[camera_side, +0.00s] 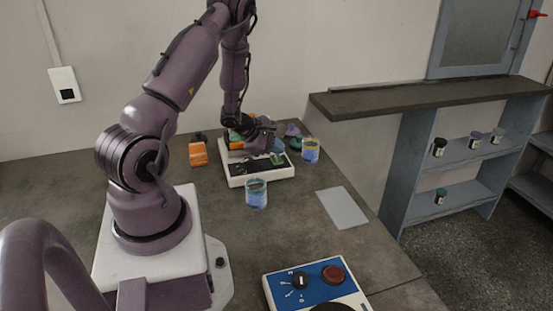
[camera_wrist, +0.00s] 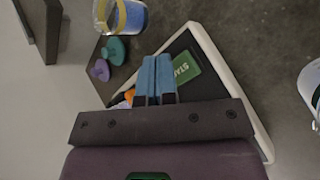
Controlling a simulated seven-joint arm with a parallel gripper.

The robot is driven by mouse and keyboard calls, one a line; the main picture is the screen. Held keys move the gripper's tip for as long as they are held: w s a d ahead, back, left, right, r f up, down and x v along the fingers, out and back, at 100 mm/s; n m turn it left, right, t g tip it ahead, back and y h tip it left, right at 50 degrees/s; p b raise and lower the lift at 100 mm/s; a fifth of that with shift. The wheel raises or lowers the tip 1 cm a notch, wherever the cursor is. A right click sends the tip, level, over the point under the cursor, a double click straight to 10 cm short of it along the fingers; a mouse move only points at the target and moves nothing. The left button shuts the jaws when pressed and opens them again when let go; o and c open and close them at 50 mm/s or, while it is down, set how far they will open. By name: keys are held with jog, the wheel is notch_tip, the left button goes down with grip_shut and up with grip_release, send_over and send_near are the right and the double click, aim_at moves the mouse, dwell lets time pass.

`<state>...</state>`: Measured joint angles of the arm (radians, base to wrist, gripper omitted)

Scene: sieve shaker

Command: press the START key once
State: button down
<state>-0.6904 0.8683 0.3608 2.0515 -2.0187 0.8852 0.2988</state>
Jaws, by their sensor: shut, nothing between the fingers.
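The green START key (camera_wrist: 187,67) lies on the dark top of a white-rimmed unit (camera_wrist: 228,68) in the wrist view, its lettering sideways. My gripper (camera_wrist: 157,60) has its blue fingers shut together and empty. In that view the fingertips are just left of the key and overlap its left edge; I cannot tell whether they touch it. In the side view the white unit (camera_side: 262,178) stands on the table, with my gripper (camera_side: 279,147) low over its right part. The key shows there as a small green patch (camera_side: 277,159).
Jars stand near the unit: one in front (camera_side: 256,194), one to its right (camera_side: 311,151). An orange block (camera_side: 198,153) is to the left. A blue control box (camera_side: 318,287) with a red button is in front. A grey plate (camera_side: 342,208) lies flat at right.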

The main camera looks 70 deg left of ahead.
jog(key=shift+f, duration=0.4)
